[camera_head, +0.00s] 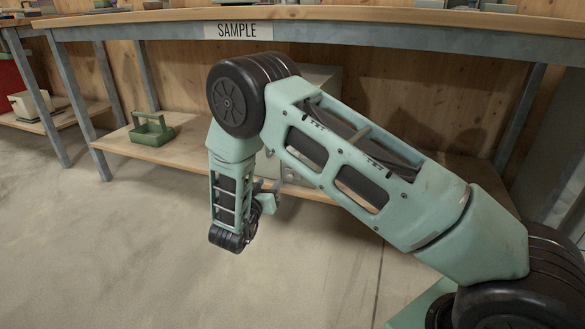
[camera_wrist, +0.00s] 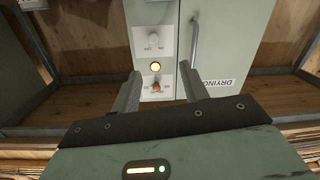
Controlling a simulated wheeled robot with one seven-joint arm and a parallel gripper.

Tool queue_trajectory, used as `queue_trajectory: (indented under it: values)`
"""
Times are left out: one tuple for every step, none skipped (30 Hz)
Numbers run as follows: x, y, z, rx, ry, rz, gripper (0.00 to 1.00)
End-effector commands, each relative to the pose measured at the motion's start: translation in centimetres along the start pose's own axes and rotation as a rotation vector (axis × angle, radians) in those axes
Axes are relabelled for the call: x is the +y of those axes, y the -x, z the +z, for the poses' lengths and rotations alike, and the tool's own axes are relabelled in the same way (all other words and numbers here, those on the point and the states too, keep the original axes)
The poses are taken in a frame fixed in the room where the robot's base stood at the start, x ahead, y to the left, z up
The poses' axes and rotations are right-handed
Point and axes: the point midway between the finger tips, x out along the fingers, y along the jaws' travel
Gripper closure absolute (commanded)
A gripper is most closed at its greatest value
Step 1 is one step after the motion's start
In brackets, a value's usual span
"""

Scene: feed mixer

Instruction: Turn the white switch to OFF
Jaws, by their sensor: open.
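The white switch (camera_wrist: 154,40) is a round white knob on a pale plate on the front of a grey-green cabinet (camera_wrist: 225,50) in the wrist view. Small lettering around it is too fine to read, so its setting cannot be told. A second, orange-brown knob (camera_wrist: 156,85) is on a plate lower down, below a lit yellow lamp (camera_wrist: 155,67). My gripper (camera_wrist: 163,75) is open and empty. Its fingers stand on either side of the lower knob and lamp in the picture, below the white switch. In the head view my gripper (camera_head: 272,190) is partly hidden behind my arm.
A vertical handle (camera_wrist: 195,42) and a DRYING label (camera_wrist: 219,83) are right of the switches. In the head view, a bench (camera_head: 400,30) marked SAMPLE overhangs the low shelf, where a green carrier (camera_head: 151,130) stands at left. The floor in front is clear.

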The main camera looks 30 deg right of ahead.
Motion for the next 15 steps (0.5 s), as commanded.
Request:
queue_trajectory:
  values:
    - [0.4,-0.2,0.6,0.021,0.011,0.025,0.56]
    - [0.5,-0.4,0.6,0.029,0.014,0.035,0.56]
    - [0.7,-0.6,0.7,0.037,0.016,0.045,0.56]
    - [0.8,-0.8,0.6,0.04,0.017,0.05,0.56]
    - [0.8,-1.1,0.6,0.042,0.017,0.052,0.56]
    - [0.9,-1.6,0.6,0.042,0.017,0.053,0.56]
    - [0.9,-1.9,0.7,0.042,0.017,0.053,0.56]
    - [0.9,-2.4,0.7,0.041,0.017,0.054,0.56]
    - [1.0,-3.1,0.7,0.042,0.017,0.054,0.56]
    - [1.0,-3.7,0.7,0.042,0.017,0.053,0.56]
    - [1.0,-4.3,0.7,0.041,0.015,0.053,0.56]
    - [1.0,-5.1,0.7,0.041,0.014,0.053,0.56]
    - [1.1,-5.7,0.7,0.041,0.015,0.052,0.56]
    - [1.1,-6.4,0.7,0.041,0.015,0.053,0.56]
    - [1.1,-7.2,0.7,0.041,0.015,0.052,0.56]
